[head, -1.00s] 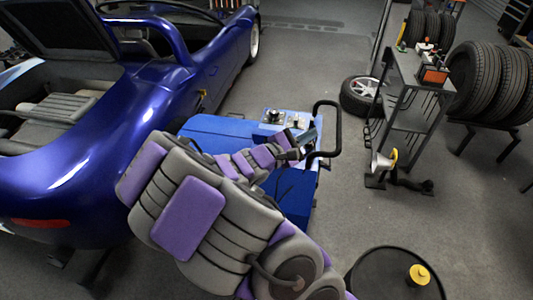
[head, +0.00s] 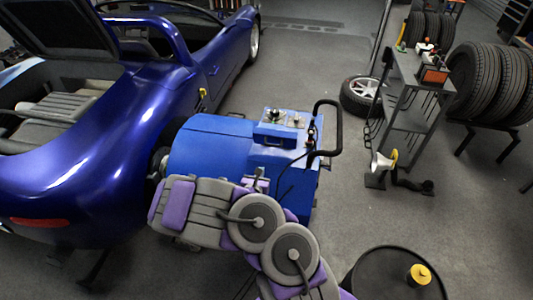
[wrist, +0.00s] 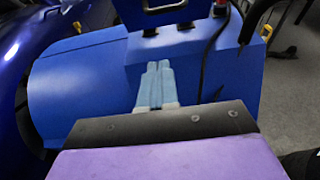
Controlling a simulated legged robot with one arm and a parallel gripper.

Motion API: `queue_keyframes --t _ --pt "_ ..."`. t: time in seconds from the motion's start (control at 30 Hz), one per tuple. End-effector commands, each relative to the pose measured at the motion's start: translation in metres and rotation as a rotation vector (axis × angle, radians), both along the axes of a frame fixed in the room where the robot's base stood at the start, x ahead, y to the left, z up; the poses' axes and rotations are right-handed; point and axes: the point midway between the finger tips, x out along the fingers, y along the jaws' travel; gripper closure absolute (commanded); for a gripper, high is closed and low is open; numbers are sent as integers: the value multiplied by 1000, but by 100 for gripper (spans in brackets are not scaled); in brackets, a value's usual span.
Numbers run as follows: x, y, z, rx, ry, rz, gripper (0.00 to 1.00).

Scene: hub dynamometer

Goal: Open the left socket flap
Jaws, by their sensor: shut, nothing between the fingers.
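The blue hub dynamometer (head: 212,150) stands beside the car, and its blue housing (wrist: 80,85) fills much of the wrist view. Two small dark fittings sit on its near face in the wrist view, a left one (wrist: 150,32) and a right one (wrist: 186,25). They may be the socket flaps; whether either is open I cannot tell. My gripper (wrist: 158,66) is shut and empty, with its pale fingers side by side, below and apart in the picture from these fittings. In the head view my arm covers the lower part of the housing.
A control panel (head: 285,117) with knobs tops the dynamometer. A black handle (head: 336,125) rises at its right, and a dark cable (wrist: 212,55) hangs right of my fingers. The blue car (head: 80,180) is close on the left. Open floor lies between the machine and the grey shelf (head: 412,118).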

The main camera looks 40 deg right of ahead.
Motion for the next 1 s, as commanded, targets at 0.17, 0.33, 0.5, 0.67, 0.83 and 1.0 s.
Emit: queue_keyframes --t 0.17,0.33,0.5,0.67,0.83,1.0 --pt "14 -19 -9 3 -5 -5 100" --pt "30 -36 -16 3 -5 -4 100" --pt "46 -57 -23 3 -5 -6 100" --pt "62 -74 -15 -2 -7 -3 100" --pt "71 -85 -6 0 -4 -4 100" --pt "75 -88 -2 -2 -2 -1 100"
